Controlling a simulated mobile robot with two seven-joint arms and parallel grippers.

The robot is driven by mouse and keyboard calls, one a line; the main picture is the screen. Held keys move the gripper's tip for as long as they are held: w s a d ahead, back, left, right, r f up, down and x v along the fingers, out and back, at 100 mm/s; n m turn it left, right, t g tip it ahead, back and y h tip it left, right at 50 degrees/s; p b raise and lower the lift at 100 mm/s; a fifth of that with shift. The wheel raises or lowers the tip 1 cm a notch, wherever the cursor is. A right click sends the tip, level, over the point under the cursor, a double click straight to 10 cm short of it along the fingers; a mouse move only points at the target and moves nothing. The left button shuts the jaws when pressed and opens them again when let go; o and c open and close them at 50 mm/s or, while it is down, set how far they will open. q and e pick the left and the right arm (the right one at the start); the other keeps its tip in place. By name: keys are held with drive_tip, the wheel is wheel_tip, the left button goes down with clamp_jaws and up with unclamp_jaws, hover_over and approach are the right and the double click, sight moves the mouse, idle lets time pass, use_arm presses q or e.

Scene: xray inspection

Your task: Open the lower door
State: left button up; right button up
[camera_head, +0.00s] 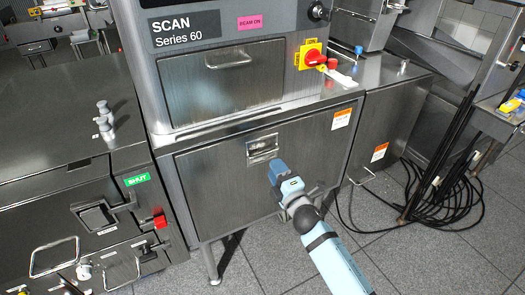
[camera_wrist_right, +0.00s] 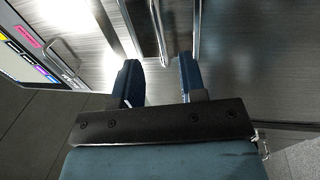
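The lower door (camera_head: 225,195) is a brushed-metal panel on the scanner cabinet and looks shut. Its recessed latch handle (camera_head: 262,147) sits near the top middle of the panel. In the right wrist view a bright handle bar (camera_wrist_right: 158,30) shows just beyond the fingertips, in line with the gap between them. My right gripper (camera_head: 275,170) is in front of the lower door, just below the handle. In the right wrist view its two blue fingers (camera_wrist_right: 159,68) are apart, with nothing between them. My left gripper is not in view.
The upper door (camera_head: 225,85) has its own bar handle (camera_head: 229,61). A red and yellow switch (camera_head: 312,57) is at its right. A metal bench (camera_head: 60,130) with a red latch stands left. Black cables (camera_head: 445,205) lie on the right floor. Floor before the door is clear.

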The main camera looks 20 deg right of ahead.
sight(262, 149)
drive_tip(key=w, duration=0.3)
drive_tip(key=w+r, duration=0.1)
drive_tip(key=w, duration=0.4)
drive_tip(key=shift+w+a+r, duration=0.25)
drive_tip(key=shift+w+a, duration=0.05)
drive_tip(key=shift+a, duration=0.05)
clamp_jaws()
